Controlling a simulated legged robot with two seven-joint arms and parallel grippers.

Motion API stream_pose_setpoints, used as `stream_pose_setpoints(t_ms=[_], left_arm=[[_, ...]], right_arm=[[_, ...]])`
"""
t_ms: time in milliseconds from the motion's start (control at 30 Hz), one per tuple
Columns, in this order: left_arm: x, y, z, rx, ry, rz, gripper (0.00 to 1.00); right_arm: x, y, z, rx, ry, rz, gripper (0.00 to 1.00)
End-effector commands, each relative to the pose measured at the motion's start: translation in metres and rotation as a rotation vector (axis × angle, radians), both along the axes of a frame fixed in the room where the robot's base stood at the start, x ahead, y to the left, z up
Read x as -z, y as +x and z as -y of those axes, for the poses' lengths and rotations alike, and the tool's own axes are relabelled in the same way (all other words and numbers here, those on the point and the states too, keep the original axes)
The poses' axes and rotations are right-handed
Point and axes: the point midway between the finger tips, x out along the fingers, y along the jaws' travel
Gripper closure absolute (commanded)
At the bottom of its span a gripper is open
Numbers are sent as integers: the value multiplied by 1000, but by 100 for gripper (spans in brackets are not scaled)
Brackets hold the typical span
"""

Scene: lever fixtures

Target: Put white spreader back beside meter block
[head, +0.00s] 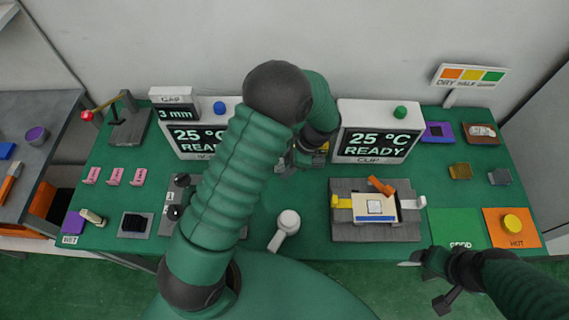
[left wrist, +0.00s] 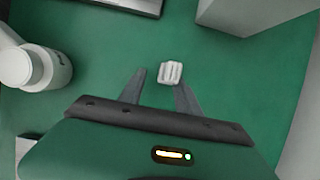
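A small white ribbed piece (left wrist: 171,73), possibly the white spreader, lies on the green surface in the left wrist view. It is at the tips of my left gripper (left wrist: 160,82), nearer the right finger; the fingers are apart and do not visibly clamp it. In the head view my left gripper (head: 303,158) is between the two display machines, mostly hidden by my arm. A white round-headed object with a handle (head: 286,228) lies at the table's front middle. I cannot tell which thing is the meter block. My right gripper (head: 428,281) appears open and empty at the front right edge.
The left machine (head: 196,138) and right machine (head: 376,131) both read READY. A grey fixture (head: 376,233) holds a cream plate and an orange lever. A white cylinder (left wrist: 36,68) stands left of my left gripper. Bare green table lies around the white round-headed object.

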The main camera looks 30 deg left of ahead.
Motion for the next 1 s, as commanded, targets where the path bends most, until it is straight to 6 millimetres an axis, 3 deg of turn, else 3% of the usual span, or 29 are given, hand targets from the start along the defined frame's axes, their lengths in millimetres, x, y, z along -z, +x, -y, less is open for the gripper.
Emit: stream_pose_setpoints(t_ms=[333, 733, 900, 1000], left_arm=[[-4, 1, -8, -1, -11, 3, 61], [-92, 21, 30, 0, -4, 6, 61], [-110, 23, 35, -8, -10, 10, 61], [-113, 8, 39, -110, -50, 86, 61]], right_arm=[[0, 0, 0, 1, 0, 0, 21], [-1, 0, 0, 0, 0, 0, 21], [-1, 0, 0, 1, 0, 0, 21], [-1, 0, 0, 1, 0, 0, 21]])
